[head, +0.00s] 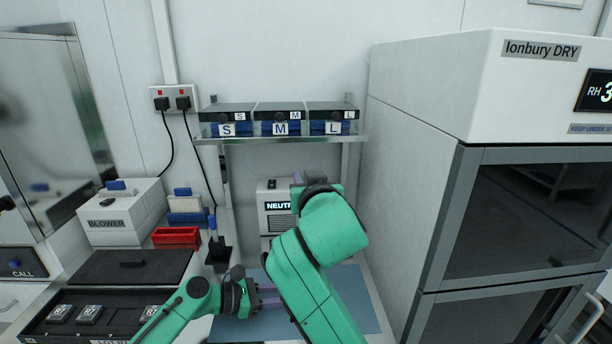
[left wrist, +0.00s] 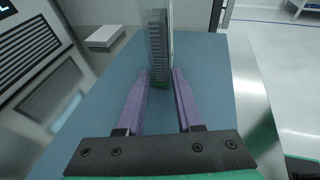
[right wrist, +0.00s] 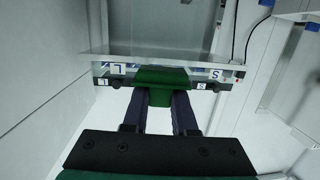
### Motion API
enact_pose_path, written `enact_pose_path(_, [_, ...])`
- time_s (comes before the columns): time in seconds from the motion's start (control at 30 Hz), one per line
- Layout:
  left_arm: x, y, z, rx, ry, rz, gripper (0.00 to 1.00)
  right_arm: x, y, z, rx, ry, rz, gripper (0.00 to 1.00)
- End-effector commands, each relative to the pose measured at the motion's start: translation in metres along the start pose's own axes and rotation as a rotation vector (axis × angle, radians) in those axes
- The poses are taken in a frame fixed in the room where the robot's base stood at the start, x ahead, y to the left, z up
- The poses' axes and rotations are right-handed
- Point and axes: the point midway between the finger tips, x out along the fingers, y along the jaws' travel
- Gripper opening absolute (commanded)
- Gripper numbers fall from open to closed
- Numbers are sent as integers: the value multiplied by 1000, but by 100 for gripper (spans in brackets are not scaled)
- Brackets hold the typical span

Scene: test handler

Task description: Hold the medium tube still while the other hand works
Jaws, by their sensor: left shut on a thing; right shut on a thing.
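The medium tube, by its look, is a slim clear tube (left wrist: 159,45) with a dark ribbed row inside. It stands between the purple fingers of my left gripper (left wrist: 161,78), which is shut on it. A little green shows at its near end. In the head view my left gripper (head: 266,297) is low over the blue mat (head: 350,300), partly behind my right arm. My right gripper (right wrist: 160,97) is shut on a dark green piece (right wrist: 160,76), whose kind I cannot tell. In the head view my right arm hides that gripper and the piece.
A shelf (head: 290,139) bears bins marked S (head: 227,130), M (head: 280,129) and L (head: 332,128). The NEUTR-labelled unit (head: 277,222) stands below it. A dry cabinet (head: 480,90) bounds the right. A red tray (head: 176,237) and blower (head: 118,212) are left.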

Motion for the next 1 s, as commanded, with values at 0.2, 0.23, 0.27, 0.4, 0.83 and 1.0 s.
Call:
enact_pose_path(0.2, [0, 0, 0, 0, 0, 0, 4, 1, 0, 6, 0, -1, -1, 0])
enact_pose_path(0.23, [0, 0, 0, 0, 0, 0, 4, 1, 0, 7, 0, -1, -1, 0])
enact_pose_path(0.27, [0, 0, 0, 0, 0, 0, 4, 1, 0, 7, 0, -1, -1, 0])
enact_pose_path(0.4, [0, 0, 0, 0, 0, 0, 4, 1, 0, 11, 1, -1, -1, 0])
enact_pose_path(0.83, [0, 0, 1, 0, -1, 0, 4, 2, 0, 16, 0, -4, -1, 60])
enact_pose_path(1.0, [0, 0, 1, 0, -1, 1, 4, 2, 0, 16, 0, -4, -1, 60])
